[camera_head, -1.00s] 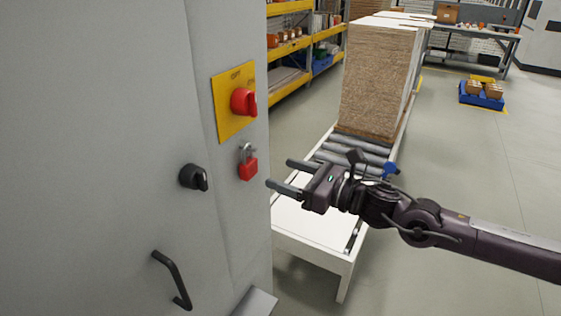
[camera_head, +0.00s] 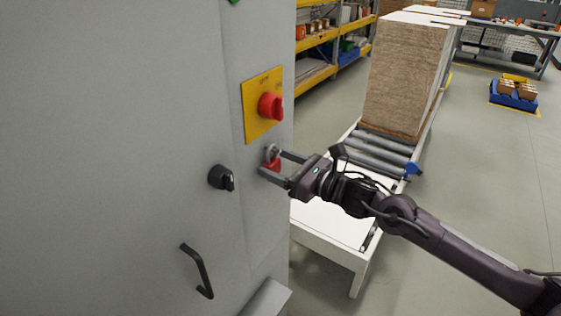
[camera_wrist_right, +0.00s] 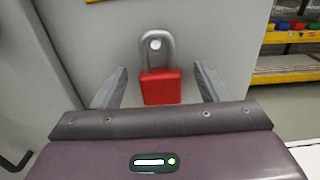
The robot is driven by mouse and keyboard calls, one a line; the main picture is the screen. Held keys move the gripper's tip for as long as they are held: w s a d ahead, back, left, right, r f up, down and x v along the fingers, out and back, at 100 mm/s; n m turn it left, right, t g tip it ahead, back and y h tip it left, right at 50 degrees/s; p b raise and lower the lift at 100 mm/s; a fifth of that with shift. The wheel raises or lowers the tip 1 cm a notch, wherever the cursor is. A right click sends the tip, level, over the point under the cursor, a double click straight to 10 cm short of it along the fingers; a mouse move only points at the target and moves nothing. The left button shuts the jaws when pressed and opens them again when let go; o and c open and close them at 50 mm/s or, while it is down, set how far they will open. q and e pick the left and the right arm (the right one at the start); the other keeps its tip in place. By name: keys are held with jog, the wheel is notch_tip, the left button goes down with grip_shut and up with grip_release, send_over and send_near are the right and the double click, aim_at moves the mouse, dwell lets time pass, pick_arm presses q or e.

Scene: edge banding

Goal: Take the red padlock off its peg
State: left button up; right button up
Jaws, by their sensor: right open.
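The red padlock (camera_wrist_right: 161,87) hangs by its grey shackle on a round peg (camera_wrist_right: 155,44) on the grey cabinet, in the right wrist view. In the head view the padlock (camera_head: 274,163) is partly hidden by my right gripper (camera_head: 271,162). My right gripper (camera_wrist_right: 160,82) is open, with one finger on each side of the padlock body in the right wrist view. A gap shows between each finger and the padlock. My left gripper is not in view.
Above the padlock is a red rotary switch (camera_head: 271,106) on a yellow plate (camera_head: 254,122). A black knob (camera_head: 221,178) and a black handle (camera_head: 197,271) stick out of the cabinet (camera_head: 180,120). A roller conveyor (camera_head: 330,222) with stacked boards (camera_head: 402,80) stands to the right.

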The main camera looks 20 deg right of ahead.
jog(key=c, duration=1.1)
jog(key=shift+r, duration=0.25)
jog(key=shift+r, duration=0.5)
jog(key=shift+d, duration=0.1)
